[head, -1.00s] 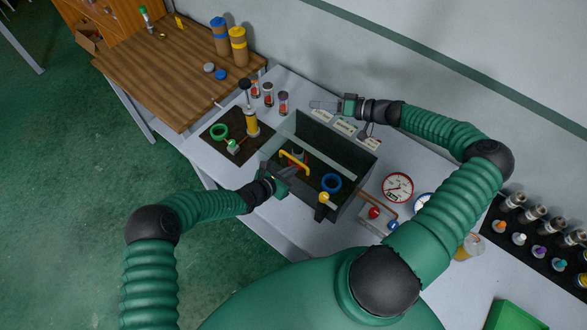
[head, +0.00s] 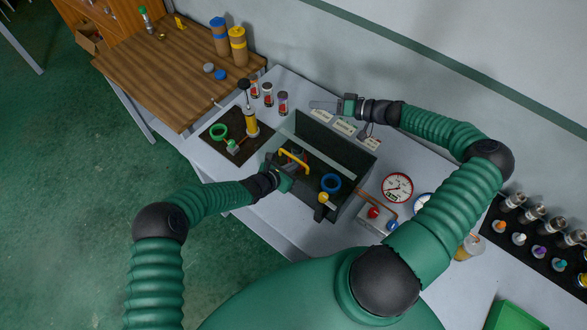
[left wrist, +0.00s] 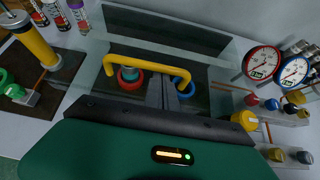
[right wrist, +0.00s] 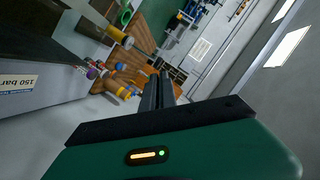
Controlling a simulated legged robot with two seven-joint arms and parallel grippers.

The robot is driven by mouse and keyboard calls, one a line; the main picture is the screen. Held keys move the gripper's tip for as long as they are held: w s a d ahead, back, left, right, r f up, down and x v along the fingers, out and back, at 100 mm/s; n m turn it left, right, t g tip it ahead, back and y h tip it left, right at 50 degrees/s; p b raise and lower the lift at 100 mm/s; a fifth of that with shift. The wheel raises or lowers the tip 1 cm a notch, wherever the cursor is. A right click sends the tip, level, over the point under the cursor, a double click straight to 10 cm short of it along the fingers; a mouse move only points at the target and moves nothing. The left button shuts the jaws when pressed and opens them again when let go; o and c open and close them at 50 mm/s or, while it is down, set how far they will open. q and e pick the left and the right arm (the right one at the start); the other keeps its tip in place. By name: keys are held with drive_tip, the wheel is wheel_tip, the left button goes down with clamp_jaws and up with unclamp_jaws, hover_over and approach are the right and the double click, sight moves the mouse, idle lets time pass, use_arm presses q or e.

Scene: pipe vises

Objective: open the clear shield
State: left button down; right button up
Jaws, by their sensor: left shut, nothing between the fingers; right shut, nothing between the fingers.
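The clear shield (head: 284,133) lies over the dark box (head: 348,198) at the middle of the bench. A yellow bar handle (head: 294,160) stands on it, and shows large in the left wrist view (left wrist: 147,62). My left gripper (head: 288,173) is shut and empty at the near left side of the box. In the left wrist view its fingertips (left wrist: 168,84) are at the right half of the handle, close to the bar; I cannot tell whether they touch. My right gripper (head: 326,105) is shut and empty behind the box near the wall, away from the handle.
A blue ring (head: 331,182) sits in the box. A dark mat with a green ring (head: 218,131) and a yellow cylinder (head: 250,122) is left of the box. Gauges (head: 397,187) and a panel with coloured knobs (head: 376,214) stand to the right. Small labels line the back.

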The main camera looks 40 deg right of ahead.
drive_tip(key=o, duration=0.6)
